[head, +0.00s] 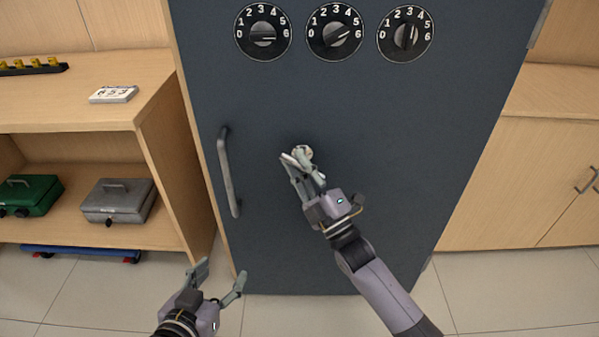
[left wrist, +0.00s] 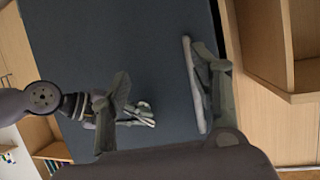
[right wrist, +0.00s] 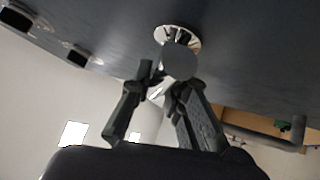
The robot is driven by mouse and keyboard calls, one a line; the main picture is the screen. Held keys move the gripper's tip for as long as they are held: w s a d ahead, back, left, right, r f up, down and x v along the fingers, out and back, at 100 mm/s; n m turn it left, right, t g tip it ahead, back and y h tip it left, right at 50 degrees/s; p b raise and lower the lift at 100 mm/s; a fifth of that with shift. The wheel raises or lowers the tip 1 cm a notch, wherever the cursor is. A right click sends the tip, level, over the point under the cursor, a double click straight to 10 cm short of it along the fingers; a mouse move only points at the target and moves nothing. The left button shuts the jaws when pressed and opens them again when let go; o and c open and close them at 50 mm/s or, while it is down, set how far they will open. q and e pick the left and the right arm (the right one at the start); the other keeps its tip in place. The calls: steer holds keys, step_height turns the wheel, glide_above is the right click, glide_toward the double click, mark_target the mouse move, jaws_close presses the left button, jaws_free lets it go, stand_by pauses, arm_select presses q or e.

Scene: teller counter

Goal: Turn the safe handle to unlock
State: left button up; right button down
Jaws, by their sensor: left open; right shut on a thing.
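The dark blue-grey safe door (head: 400,190) fills the middle of the head view and looks closed. The safe handle (head: 303,152) is a small pale knob at the door's middle. In the right wrist view its round silver base (right wrist: 166,35) and grey knob (right wrist: 180,62) show in front of the fingers. My right gripper (head: 297,158) is shut on the handle, and its fingers cover part of it. My left gripper (head: 222,270) is open and empty, low in front of the door's bottom left corner.
A vertical grey pull bar (head: 229,172) is on the door's left side. Three numbered dials (head: 335,31) are along the top. A wooden shelf (head: 75,115) at left holds a number card (head: 113,94), a green box (head: 28,194) and a grey cash box (head: 118,201).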

steer(key=m+t+b, duration=0.1)
steer(key=m+t+h, duration=0.1)
steer(key=m, duration=0.1)
steer(key=shift+f+h+b, duration=0.25)
steer(key=shift+h+b, duration=0.05)
steer(key=shift+b, duration=0.1)
steer(key=m+t+h+b, duration=0.1)
steer(key=m, duration=0.2)
steer(key=m+t+h+b, duration=0.1)
steer(key=m+t+h, duration=0.1)
steer(key=shift+r+m+h, duration=0.15)
steer(key=shift+m+h, duration=0.15)
steer(key=shift+m, duration=0.1)
arm_select(q)
step_height(320, 180, up, 19)
steer(key=s+d+t+h, duration=0.1)
steer(key=d+t+h, duration=0.1)
steer(key=t, duration=0.9)
steer(key=shift+s+f+m+t+h, duration=0.2)
steer(key=shift+s+m+t+h, duration=0.15)
steer(key=shift+h, duration=0.55)
arm_select(e)
steer(key=shift+d+r+m+t+h, duration=0.1)
steer(key=shift+m+t+h, duration=0.2)
steer(key=shift+m+h, duration=0.1)
arm_select(q)
steer(key=shift+d, duration=0.1)
